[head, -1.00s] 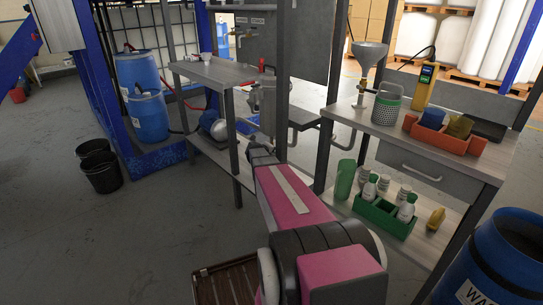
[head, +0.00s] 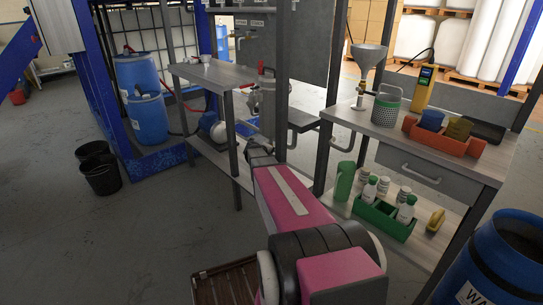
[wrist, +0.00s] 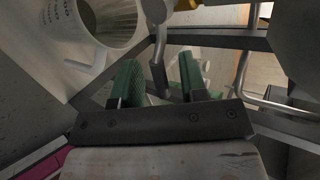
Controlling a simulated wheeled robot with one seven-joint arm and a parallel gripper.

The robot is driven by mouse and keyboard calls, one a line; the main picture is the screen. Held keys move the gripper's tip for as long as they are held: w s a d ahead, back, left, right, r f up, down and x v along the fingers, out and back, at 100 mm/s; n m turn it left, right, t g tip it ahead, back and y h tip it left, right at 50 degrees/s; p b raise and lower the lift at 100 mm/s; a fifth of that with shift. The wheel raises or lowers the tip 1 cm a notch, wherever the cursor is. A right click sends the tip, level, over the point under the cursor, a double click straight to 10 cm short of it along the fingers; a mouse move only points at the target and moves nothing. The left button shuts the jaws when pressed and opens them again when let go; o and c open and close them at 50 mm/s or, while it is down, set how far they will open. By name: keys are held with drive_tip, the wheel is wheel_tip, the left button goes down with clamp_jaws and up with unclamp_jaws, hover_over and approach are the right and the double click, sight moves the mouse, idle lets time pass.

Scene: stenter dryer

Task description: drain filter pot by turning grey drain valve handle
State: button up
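The grey metal filter pot (head: 266,98) hangs in the frame behind the dark post, partly hidden by it. My gripper's fingertips are hidden behind my own wrist in the head view. In the wrist view my gripper (wrist: 158,85) is open, its two green-padded fingers apart. A grey bar-like handle (wrist: 157,76), which looks like the drain valve handle, shows in the gap between them, beyond the dark palm. I see no finger clearly touching it. A pale round vessel with printed marks (wrist: 108,22) is at the upper left of the wrist view.
Dark posts and a grey bench (head: 215,76) stand close around the pot. On the right, a bench (head: 435,146) holds a funnel, a perforated canister and an orange tray (head: 444,138). A blue barrel (head: 500,262) stands at lower right. The left floor is mostly clear.

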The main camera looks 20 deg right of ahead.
drive_tip(key=v, duration=1)
drive_tip(key=shift+s+a+r, duration=0.15)
drive_tip(key=shift+s+a, duration=0.05)
drive_tip(key=shift+a, duration=0.1)
